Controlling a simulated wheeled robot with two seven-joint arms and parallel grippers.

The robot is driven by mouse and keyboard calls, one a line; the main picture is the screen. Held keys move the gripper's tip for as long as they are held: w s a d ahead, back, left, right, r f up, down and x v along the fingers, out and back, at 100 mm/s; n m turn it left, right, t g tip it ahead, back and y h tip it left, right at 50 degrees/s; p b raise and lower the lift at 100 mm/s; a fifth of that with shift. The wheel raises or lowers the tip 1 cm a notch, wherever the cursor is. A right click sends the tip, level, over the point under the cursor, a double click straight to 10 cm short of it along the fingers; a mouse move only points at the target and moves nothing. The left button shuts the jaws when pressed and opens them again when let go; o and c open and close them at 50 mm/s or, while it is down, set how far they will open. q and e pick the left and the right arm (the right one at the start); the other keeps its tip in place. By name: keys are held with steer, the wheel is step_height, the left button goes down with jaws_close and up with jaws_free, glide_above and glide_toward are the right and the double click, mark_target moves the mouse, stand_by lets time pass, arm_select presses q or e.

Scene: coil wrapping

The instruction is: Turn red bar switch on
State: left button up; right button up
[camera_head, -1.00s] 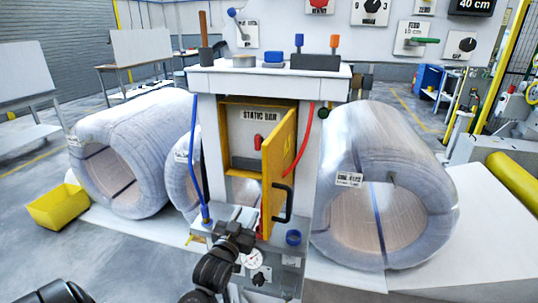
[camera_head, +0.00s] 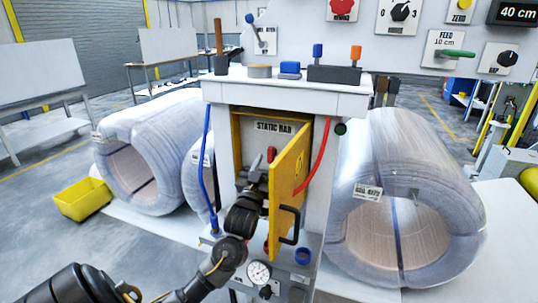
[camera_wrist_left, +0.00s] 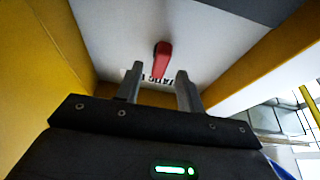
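The red bar switch (camera_head: 271,154) sits inside the yellow-framed box under the "STATIC BAR" label (camera_head: 274,127). It also shows in the left wrist view as a red lever (camera_wrist_left: 162,60) on a white panel. The yellow box door (camera_head: 287,178) with a black handle (camera_head: 291,226) stands open to the right. My left gripper (camera_head: 257,170) is at the box opening, just below the switch. In the left wrist view its two fingers (camera_wrist_left: 158,85) are apart, with the lever beyond and between their tips; no contact is clear. My right gripper is not in view.
The open door is close on the right of my left arm, and a blue hose (camera_head: 207,170) hangs on the left. A grey ledge with a gauge (camera_head: 259,271) lies below. Wrapped coils (camera_head: 160,160) stand on both sides.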

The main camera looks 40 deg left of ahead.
mark_target(272, 154)
arm_select(q)
steer(key=shift+x, duration=0.95)
steer(key=shift+w+r, duration=0.1)
steer(key=shift+w, duration=0.15)
jaws_close()
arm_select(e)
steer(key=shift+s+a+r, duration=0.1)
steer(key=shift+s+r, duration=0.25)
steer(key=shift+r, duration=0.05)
